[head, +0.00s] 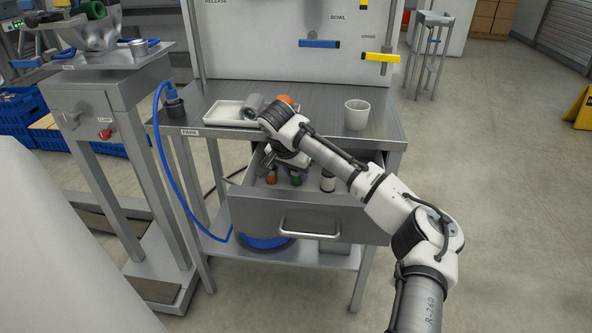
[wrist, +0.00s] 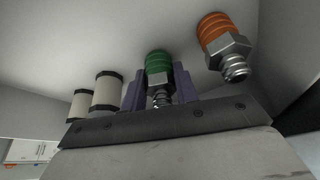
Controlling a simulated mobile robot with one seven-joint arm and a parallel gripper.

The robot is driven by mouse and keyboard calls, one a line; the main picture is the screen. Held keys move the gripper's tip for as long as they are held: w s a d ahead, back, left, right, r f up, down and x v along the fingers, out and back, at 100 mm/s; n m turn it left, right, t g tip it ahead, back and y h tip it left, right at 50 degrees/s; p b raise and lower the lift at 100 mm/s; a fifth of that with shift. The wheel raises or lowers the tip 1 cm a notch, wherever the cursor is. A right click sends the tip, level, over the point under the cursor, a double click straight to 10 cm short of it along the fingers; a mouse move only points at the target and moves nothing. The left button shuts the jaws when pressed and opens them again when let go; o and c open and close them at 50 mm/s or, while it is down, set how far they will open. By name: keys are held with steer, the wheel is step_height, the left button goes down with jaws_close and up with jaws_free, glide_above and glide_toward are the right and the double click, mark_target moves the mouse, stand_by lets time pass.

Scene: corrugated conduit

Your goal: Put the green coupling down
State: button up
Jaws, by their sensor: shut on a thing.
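The green coupling (wrist: 158,63) has a ribbed green body, a metal hex and a threaded end. In the wrist view it sits between the purple fingers of my gripper (wrist: 160,92), which is shut on it. In the head view the green coupling (head: 296,181) shows low inside the open drawer (head: 300,216), under my wrist. My wrist hides part of the drawer. I cannot tell whether the coupling touches the drawer floor.
White cylinders with black ends (wrist: 107,91) stand on the other side. On the bench above are a white tray (head: 228,115), a grey cylindrical part (head: 253,105) and a white cup (head: 357,114).

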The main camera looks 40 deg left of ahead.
steer(key=shift+f, duration=0.15)
steer(key=o, duration=1)
steer(key=shift+f, duration=0.1)
